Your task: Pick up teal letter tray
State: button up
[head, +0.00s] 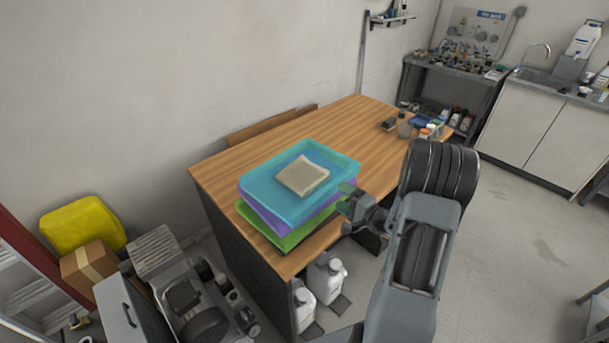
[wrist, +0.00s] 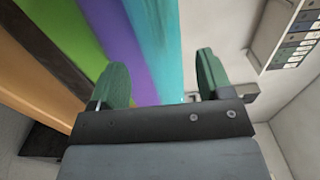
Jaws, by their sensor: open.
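The teal letter tray (head: 268,184) is the top one of a stack on the wooden desk, with a beige folded cloth or pad (head: 302,176) lying in it. A purple tray (head: 270,220) and a green tray (head: 285,241) sit under it. My gripper (head: 346,197) is at the right side of the stack, close to the teal tray's edge. In the wrist view the open green fingers (wrist: 162,82) face the stack's side, and the teal tray (wrist: 160,45) runs between the fingers in the picture. I cannot tell whether they touch it.
The wooden desk (head: 345,125) has bottles and small items (head: 428,132) at its far right end. White jugs (head: 325,278) stand on the floor below the near edge. Boxes and equipment (head: 185,295) fill the floor at left. Open floor lies to the right.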

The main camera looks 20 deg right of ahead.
aim_at(333, 192)
jog(key=shift+p+x, duration=0.85)
jog(key=shift+x, duration=1.9)
jog(key=shift+s+a, duration=0.1)
jog(key=shift+a, duration=0.1)
jog(key=c, duration=1.1)
